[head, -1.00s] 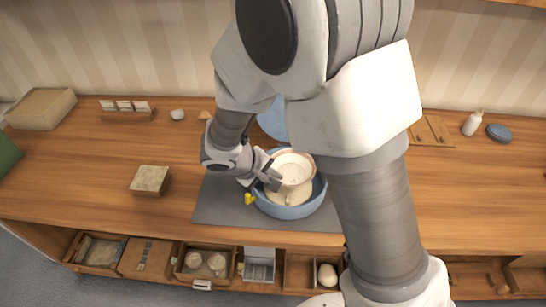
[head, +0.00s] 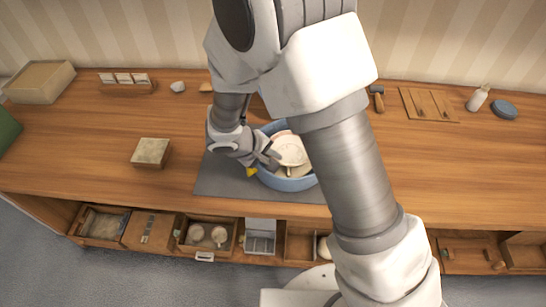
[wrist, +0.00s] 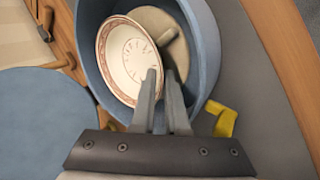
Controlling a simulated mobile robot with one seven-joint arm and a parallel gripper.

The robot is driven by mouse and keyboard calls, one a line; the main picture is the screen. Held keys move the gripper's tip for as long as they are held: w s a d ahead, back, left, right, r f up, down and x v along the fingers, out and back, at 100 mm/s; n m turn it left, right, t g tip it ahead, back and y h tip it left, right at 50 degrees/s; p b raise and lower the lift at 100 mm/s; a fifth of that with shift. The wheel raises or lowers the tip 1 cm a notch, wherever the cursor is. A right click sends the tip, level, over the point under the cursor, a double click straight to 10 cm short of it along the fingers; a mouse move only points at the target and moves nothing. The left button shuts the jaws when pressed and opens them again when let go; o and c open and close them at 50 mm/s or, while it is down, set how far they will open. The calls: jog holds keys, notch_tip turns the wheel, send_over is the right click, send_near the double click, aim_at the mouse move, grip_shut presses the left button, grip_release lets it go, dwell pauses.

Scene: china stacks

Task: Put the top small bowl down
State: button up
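The top small bowl (head: 290,148) is cream with a reddish patterned rim. It is tilted, over a large blue basin (head: 286,184). In the wrist view the small bowl (wrist: 124,62) sits between my fingers at its right edge, one finger inside and one outside. My gripper (wrist: 162,78) appears shut on its wall; the exact contact is partly hidden. In the head view my gripper (head: 272,159) reaches in from the left. A second cream piece (wrist: 165,25) lies in the basin (wrist: 206,45) under the small bowl, partly covered.
The basin stands on a grey mat (head: 222,183) near the counter's front edge. A yellow object (wrist: 225,122) is beside it. A flat blue disc (wrist: 40,125) lies at left in the wrist view. A box (head: 150,152) stands left; open drawers (head: 208,234) project below.

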jog(key=o, duration=0.3)
jog(key=shift+r, duration=0.1)
jog(key=shift+r+p, duration=0.15)
jog(key=shift+p, duration=0.2)
jog(key=v, duration=1.2)
jog(key=shift+s, duration=0.1)
jog(key=s+d+r+m+g+y, duration=0.1)
jog(key=s+d+r+m, duration=0.15)
jog(key=d+r, duration=0.5)
jog(key=s+d+r+m+y, duration=0.25)
jog(key=d+r, duration=0.35)
jog(key=d, duration=0.3)
jog(key=shift+s+d+r+m+t+y, duration=0.3)
jog(key=shift+s+d+r+m, duration=0.4)
jog(key=shift+s, duration=0.6)
jog(key=shift+s+d+r+m+t+y, duration=0.2)
jog(key=shift+s+d+r+m+t, duration=0.25)
jog(key=shift+s+d+r, duration=0.6)
jog(key=shift+s+d+r+m+t+y, duration=0.3)
jog(key=shift+s+d+m, duration=0.35)
jog(key=shift+s, duration=0.85)
